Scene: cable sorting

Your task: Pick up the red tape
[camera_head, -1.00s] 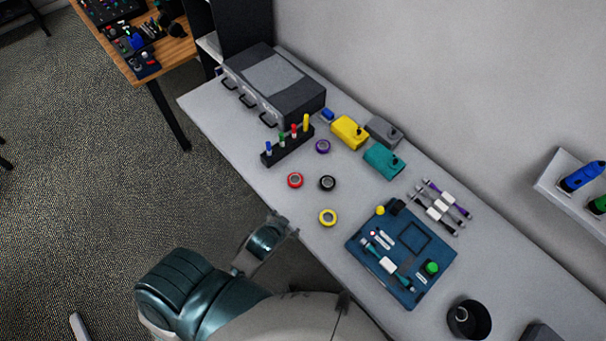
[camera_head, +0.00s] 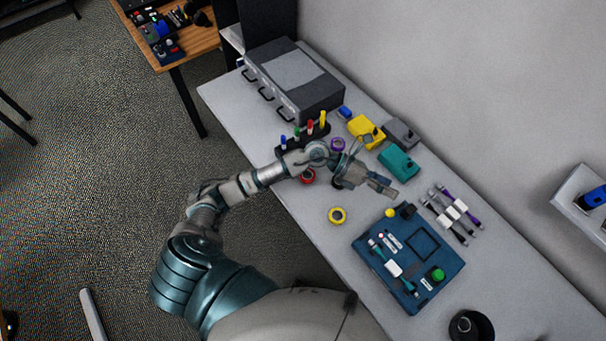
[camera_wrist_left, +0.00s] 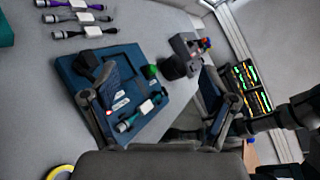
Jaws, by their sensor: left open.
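The red tape (camera_head: 308,177) lies on the grey table in the head view, partly covered by my left forearm and wrist. My left gripper (camera_head: 374,168) is open and empty, above the table to the right of the red tape. Its two spread fingers also show in the left wrist view (camera_wrist_left: 157,82), with the blue tray beyond them. The red tape is not visible in the wrist view.
A yellow tape (camera_head: 337,215) and a purple tape (camera_head: 337,144) lie nearby. A marker rack (camera_head: 312,137) and a grey drawer unit (camera_head: 292,80) stand beyond. A teal box (camera_head: 399,162) and blue tray (camera_head: 409,258) are to the right.

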